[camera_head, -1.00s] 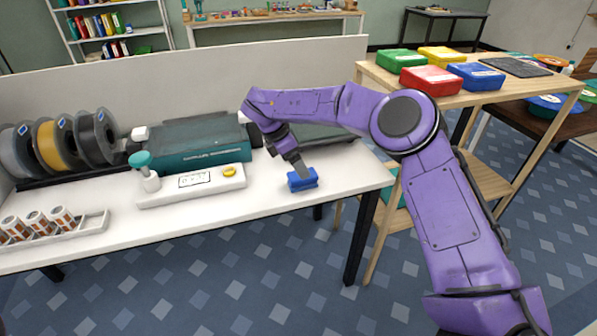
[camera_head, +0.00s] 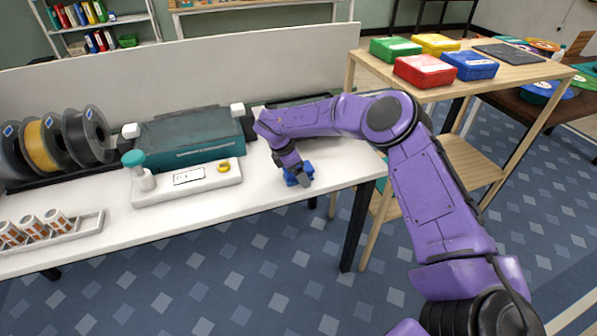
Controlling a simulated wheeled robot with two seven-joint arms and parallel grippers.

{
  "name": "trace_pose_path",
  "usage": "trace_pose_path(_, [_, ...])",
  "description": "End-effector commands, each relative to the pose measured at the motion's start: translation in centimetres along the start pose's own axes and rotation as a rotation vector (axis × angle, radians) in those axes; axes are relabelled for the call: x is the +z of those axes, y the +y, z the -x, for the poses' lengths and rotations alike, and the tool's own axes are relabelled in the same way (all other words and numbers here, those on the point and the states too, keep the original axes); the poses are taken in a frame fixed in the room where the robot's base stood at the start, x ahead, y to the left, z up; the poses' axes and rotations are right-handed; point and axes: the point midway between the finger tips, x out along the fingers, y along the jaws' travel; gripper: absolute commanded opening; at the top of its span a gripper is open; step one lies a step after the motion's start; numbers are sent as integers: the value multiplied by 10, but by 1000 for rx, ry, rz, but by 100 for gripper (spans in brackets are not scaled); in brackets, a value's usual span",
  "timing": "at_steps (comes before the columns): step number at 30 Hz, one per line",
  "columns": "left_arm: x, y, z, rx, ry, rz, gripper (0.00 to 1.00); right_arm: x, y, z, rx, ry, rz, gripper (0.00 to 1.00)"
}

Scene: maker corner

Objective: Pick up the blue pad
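The blue pad (camera_head: 292,178) is a small blue block near the right end of the white table (camera_head: 228,211), close to its front edge. My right gripper (camera_head: 304,182) is at the pad, with its fingers pointing down and covering part of it. The fingers are small and partly hidden, so I cannot tell whether they are open or shut on the pad. My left gripper is not in view.
A white tray (camera_head: 212,190) with a teal-capped bottle (camera_head: 138,168) lies left of the pad. A teal machine (camera_head: 190,150) stands behind it, with filament spools (camera_head: 85,138) at left. A wooden shelf (camera_head: 500,88) with coloured boxes stands at right.

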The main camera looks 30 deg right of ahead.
Motion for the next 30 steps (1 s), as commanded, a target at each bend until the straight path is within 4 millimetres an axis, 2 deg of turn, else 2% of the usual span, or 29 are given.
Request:
trace_pose_path(2, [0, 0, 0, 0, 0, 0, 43, 0, 0, 0, 1, 0, 1, 85])
trace_pose_path(7, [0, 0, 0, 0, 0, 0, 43, -1, 0, 1, 1, 0, 1, 30])
trace_pose_path(16, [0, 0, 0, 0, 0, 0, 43, 0, 1, 2, 2, 0, 1, 29])
trace_pose_path(20, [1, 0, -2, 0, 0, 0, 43, 3, 1, 11, 3, 0, 0, 29])
trace_pose_path(24, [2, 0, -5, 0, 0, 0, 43, 12, -1, 34, 5, 1, 0, 29])
trace_pose_path(26, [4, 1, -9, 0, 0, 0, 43, 11, -12, 48, 5, 3, 2, 29])
trace_pose_path(30, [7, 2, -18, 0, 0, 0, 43, 12, -42, 90, 7, 2, 2, 29])
